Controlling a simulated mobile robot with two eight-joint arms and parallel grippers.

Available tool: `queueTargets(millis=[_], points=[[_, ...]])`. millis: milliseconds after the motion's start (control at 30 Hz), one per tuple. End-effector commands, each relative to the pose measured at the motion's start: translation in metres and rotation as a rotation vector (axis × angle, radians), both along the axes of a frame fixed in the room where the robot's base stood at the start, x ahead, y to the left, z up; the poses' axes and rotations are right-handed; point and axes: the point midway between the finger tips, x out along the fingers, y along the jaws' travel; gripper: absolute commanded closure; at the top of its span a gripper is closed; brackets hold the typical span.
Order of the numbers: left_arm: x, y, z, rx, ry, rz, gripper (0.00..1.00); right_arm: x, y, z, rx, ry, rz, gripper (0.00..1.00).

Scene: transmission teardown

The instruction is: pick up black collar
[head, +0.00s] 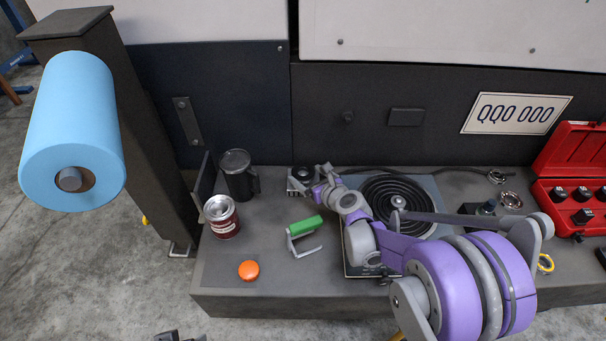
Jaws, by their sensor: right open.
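A small dark round part that looks like the black collar (303,173) is on the back of the workbench, left of the hot plate. My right gripper (314,180) is close beside it on its right, with its jaws open. The gripper and a small grey block partly crowd the part, so I cannot tell whether they touch. A small piece of what seems to be my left gripper (180,337) shows at the bottom edge, too little to judge its jaws.
A coiled hot plate (375,190) lies under my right arm. A green-handled tool (305,228), a red can (221,217), a dark mug (238,175) and an orange disc (248,270) stand to the left. A red socket case (571,180) is at right.

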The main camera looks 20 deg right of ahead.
Motion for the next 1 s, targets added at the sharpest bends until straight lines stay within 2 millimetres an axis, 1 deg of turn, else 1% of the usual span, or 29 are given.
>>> queueTargets(millis=[33,100,267,300,467,500,667,700,767,800,833,1000], points=[[0.0002,0.0,-0.0019,0.0,0.001,0.0,0.38,0.0045,0.0015,-0.0028,0.0,0.0,0.001,0.0],[0.0003,0.0,-0.0019,0.0,0.001,0.0,0.38,0.0067,0.0021,-0.0033,0.0,0.0,0.0,0.0],[0.0001,0.0,-0.0013,0.0,0.0,0.0,0.38,0.0063,0.0019,-0.0025,0.0,0.0,0.0,0.0],[0.0001,0.0,-0.0013,0.0,0.0,0.0,0.38,0.0063,0.0019,-0.0025,0.0,0.0,0.0,0.07],[0.0001,0.0,-0.0014,0.0,0.0,0.0,0.38,0.0062,0.0018,-0.0025,0.0,0.0,0.0,0.36],[0.0001,0.0,-0.0014,0.0,0.0,0.0,0.38,0.0062,0.0018,-0.0025,0.0,0.0,0.0,0.43],[0.0001,0.0,-0.0014,0.0,0.0,0.0,0.38,0.0061,0.0018,-0.0025,-0.001,0.0,0.0,0.72],[0.0001,0.0,-0.0014,0.0,0.0,0.0,0.38,0.0061,0.0018,-0.0025,-0.001,0.0,0.0,0.79],[0.0001,0.0,-0.0014,0.0,0.0,0.0,0.38,0.0061,0.0018,-0.0025,-0.001,0.0,0.0,0.9],[0.0001,0.0,-0.0014,0.0,0.0,0.0,0.38,0.006,0.0018,-0.0026,-0.001,0.0,0.0,0.97],[0.0001,0.0,-0.0014,0.0,0.0,0.0,0.38,0.0061,0.0017,-0.0021,0.0,0.0,0.0,1.0],[0.0001,0.0,-0.0013,0.0,0.0,0.0,0.38,0.0061,0.0017,-0.0021,0.0,0.0,0.0,1.0]])
